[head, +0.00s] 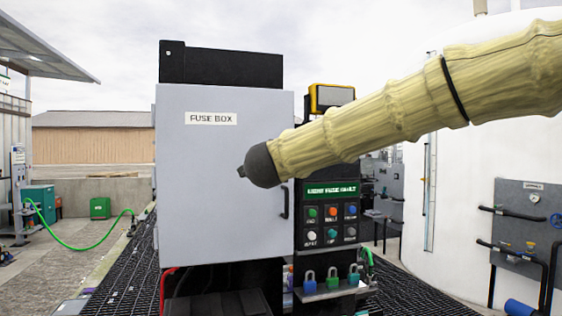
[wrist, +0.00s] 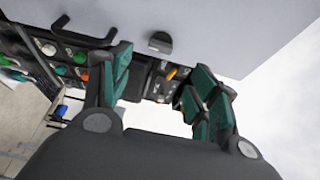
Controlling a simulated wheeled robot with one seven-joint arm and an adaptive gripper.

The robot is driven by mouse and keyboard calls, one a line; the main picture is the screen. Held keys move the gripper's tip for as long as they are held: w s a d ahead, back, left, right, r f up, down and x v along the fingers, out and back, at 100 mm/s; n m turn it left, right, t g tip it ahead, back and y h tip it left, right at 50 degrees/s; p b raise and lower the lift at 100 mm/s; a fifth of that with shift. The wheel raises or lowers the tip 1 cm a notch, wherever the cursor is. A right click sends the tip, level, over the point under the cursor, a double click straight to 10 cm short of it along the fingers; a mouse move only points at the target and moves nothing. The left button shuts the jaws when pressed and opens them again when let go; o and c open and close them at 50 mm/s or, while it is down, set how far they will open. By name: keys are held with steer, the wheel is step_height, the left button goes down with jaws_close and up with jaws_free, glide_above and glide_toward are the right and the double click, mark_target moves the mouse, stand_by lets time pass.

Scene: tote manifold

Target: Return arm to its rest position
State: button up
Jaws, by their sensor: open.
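My arm (head: 400,115), in a pale yellow sleeve, reaches in from the right in the head view. My gripper's fingers do not show in the head view. In the wrist view my gripper (wrist: 160,72) is open, its two green-padded fingers wide apart with nothing between them. Beyond the fingers is a grey panel surface (wrist: 215,25) with a small dark fitting (wrist: 160,42). Part of the button panel shows behind the left finger.
A button panel (head: 330,190) stands right of the fuse box door, with padlocks (head: 333,279) on a shelf below. A white tank (head: 470,170) and a grey gauge panel (head: 530,225) stand at right. Open ground lies at left, with a green hose.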

steer(key=shift+s, duration=0.7)
steer(key=shift+f, duration=0.1)
